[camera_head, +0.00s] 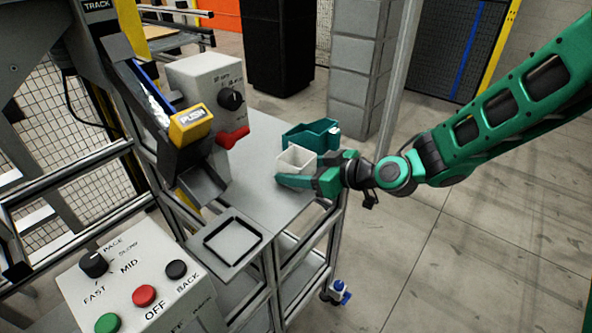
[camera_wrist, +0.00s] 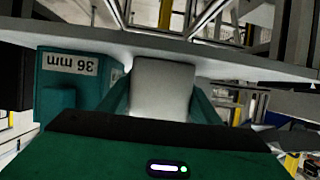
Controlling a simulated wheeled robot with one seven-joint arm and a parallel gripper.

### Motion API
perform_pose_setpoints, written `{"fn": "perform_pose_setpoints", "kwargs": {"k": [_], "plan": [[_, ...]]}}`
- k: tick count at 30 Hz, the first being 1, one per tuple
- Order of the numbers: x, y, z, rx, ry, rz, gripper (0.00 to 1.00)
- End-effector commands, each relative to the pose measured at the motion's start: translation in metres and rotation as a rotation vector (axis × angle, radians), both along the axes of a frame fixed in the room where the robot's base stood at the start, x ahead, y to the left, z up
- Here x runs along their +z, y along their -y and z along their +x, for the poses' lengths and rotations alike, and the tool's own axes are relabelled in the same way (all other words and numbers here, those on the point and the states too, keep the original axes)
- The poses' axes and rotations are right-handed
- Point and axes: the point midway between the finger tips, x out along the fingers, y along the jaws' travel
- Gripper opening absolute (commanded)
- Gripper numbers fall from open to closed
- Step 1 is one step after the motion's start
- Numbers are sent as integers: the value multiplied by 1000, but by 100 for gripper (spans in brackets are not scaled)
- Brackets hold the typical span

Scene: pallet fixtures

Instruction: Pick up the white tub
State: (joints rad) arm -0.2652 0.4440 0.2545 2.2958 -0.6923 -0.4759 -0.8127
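The white tub (camera_head: 296,159) is a small open-topped box near the right edge of the grey tabletop. It shows as a pale block (camera_wrist: 163,88) in the middle of the wrist view. My green gripper (camera_head: 312,174) reaches in from the right, with one finger on the near side of the tub and the other on its far side. In the wrist view my fingers (camera_wrist: 161,100) flank the tub closely, and I see no clear gap. Whether they press on it cannot be told. The tub appears to be at tabletop level; its lower part is partly hidden by the near finger.
A teal bin (camera_head: 311,136), labelled 36 mm (camera_wrist: 73,64) in the wrist view, stands just behind the tub. A grey box with a knob and red lever (camera_head: 208,84) stands to the left. A shallow black-rimmed tray (camera_head: 232,241) lies at the front. The tabletop (camera_head: 262,196) between is clear.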

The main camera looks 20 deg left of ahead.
Motion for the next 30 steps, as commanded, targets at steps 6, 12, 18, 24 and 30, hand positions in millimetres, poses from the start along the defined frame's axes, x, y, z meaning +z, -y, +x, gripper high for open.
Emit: {"fn": "perform_pose_setpoints", "kwargs": {"k": [6,12,18,24,30], "plan": [[0,0,0,0,0,-1,35],[5,0,0,0,2,-1,35],[32,1,0,0,6,0,35],[68,1,1,0,6,1,35],[92,2,2,-3,3,0,35]]}}
